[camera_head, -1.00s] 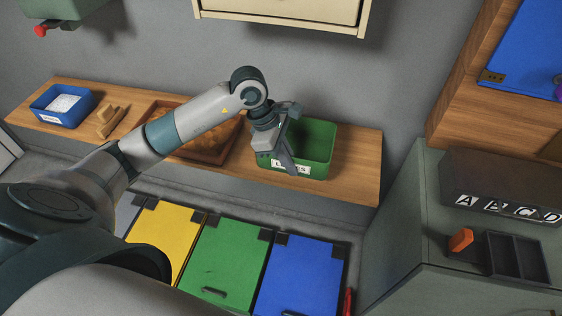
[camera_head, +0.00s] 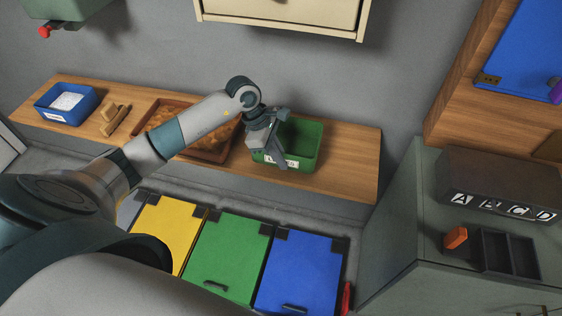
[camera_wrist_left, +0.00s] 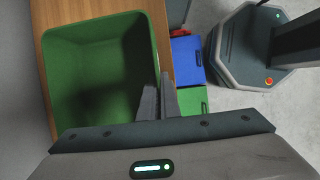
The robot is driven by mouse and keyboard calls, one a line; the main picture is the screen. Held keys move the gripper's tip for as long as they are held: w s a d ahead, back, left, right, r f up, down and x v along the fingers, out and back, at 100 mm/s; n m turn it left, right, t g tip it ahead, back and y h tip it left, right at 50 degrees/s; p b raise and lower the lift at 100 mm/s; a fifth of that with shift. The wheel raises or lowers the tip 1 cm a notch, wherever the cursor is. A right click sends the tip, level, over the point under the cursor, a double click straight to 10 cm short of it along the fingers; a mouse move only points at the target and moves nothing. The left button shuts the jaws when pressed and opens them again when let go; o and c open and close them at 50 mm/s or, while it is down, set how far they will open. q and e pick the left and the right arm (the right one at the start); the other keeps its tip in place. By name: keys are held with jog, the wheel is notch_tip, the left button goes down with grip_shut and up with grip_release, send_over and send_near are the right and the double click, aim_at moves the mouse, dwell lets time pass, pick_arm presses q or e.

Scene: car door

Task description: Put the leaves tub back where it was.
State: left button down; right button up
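The leaves tub (camera_head: 306,150) is a green open box with a white front label, partly covered by my gripper. It is at the right part of the wooden shelf, upright; whether its base touches the shelf is hard to tell. My left gripper (camera_head: 280,154) is at its front wall. In the left wrist view the tub (camera_wrist_left: 85,75) looks empty inside, and the gripper's fingers (camera_wrist_left: 158,88) are close together on its rim, one on either side. My right gripper is not in view.
The shelf (camera_head: 352,165) also holds a brown tray (camera_head: 207,150), a wooden brush-like thing (camera_head: 115,118) and a blue tub (camera_head: 68,105). Yellow, green and blue lidded bins (camera_head: 232,258) stand below. A grey cabinet (camera_head: 400,240) is at right. Shelf room is free right of the leaves tub.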

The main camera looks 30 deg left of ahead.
pick_arm(q)
jog(key=shift+f+p, duration=0.35)
jog(key=shift+f, duration=0.75)
jog(key=shift+f, duration=0.15)
jog(key=c, duration=2)
grip_release()
